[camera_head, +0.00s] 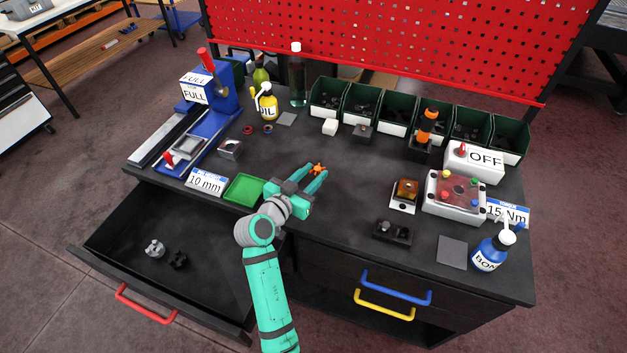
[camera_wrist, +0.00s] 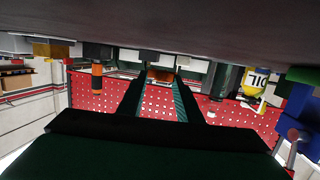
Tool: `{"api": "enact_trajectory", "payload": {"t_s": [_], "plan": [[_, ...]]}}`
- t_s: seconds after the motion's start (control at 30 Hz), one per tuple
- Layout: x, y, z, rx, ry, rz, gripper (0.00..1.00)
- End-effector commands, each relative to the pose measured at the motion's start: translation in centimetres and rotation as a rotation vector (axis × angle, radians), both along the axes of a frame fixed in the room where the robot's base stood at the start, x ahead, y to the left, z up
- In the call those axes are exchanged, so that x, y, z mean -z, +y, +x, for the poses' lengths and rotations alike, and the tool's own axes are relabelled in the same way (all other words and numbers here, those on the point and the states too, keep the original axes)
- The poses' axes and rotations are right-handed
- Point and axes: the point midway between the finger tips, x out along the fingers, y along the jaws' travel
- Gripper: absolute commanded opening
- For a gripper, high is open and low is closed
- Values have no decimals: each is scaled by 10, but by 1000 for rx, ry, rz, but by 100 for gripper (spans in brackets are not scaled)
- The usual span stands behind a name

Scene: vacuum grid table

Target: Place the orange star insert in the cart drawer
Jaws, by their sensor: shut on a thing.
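The orange star insert (camera_head: 318,169) is held between the fingertips of my gripper (camera_head: 315,174), just above the middle of the dark table top. In the wrist view, my gripper's fingers (camera_wrist: 160,85) reach forward, and an orange-brown piece (camera_wrist: 161,75) shows between their tips. The cart drawer (camera_head: 165,245) stands pulled open at the lower left, with a red handle (camera_head: 146,303) on its front. Inside it lie a grey star-like insert (camera_head: 154,248) and a black one (camera_head: 179,261).
A green tray (camera_head: 244,188) and a "10 mm" sign (camera_head: 205,182) are left of my gripper. A blue press (camera_head: 208,100) stands at the back left. Green bins (camera_head: 395,105) line the back. The table's middle is clear.

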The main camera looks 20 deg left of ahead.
Motion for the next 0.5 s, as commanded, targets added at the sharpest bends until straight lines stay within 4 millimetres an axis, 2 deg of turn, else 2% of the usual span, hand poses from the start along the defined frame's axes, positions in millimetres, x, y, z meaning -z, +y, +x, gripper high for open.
{"api": "enact_trajectory", "payload": {"t_s": [0.03,0.2,0.5], "plan": [[6,0,5,1,2,-2,8],[29,0,3,-1,4,-2,8],[31,-2,4,3,1,0,8]]}}
